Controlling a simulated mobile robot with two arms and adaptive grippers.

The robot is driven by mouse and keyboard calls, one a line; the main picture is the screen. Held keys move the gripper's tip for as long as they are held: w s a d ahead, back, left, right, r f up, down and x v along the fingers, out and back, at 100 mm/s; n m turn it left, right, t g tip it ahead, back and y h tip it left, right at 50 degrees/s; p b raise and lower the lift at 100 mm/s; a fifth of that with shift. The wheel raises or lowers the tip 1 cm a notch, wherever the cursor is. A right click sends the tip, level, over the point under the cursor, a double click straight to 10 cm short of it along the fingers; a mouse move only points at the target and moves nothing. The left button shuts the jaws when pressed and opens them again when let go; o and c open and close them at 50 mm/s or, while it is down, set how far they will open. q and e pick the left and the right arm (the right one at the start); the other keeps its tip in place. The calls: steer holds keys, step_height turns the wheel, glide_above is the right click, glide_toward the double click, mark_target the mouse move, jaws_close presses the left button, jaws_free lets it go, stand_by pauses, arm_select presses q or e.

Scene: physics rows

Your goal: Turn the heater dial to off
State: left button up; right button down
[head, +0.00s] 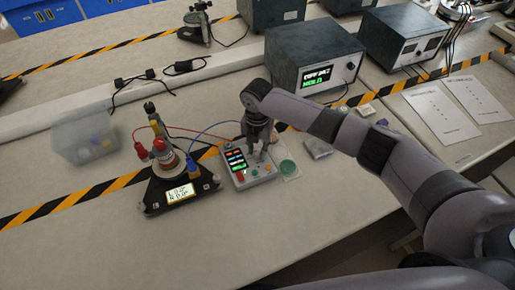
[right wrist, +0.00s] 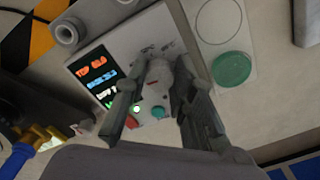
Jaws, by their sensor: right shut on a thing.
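The control box (head: 240,181) is a light grey unit with a dark display of coloured text lines and several small buttons. It stands on the bench and also shows in the right wrist view (right wrist: 85,62). My right gripper (head: 259,152) reaches down over the box's right part. In the right wrist view my right gripper (right wrist: 158,88) has its two fingers on either side of a pale grey dial (right wrist: 160,75) and is shut on it. Printed marks show beyond the dial, too blurred to read. The fingers hide the dial in the head view. My left gripper is not in view.
Left of the box, a black-based device (head: 180,194) with a lit display carries an apparatus with red and blue cables. A green disc (head: 288,167) lies close right of the box. A clear bin (head: 85,141) stands far left. The front bench is clear.

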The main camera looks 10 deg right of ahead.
mark_target(257, 150)
steer(key=shift+w+n, duration=0.1)
steer(key=shift+n, duration=0.5)
steer(key=c, duration=1.3)
jaws_free()
steer(key=shift+c, duration=0.2)
step_height(257, 150, up, 12)
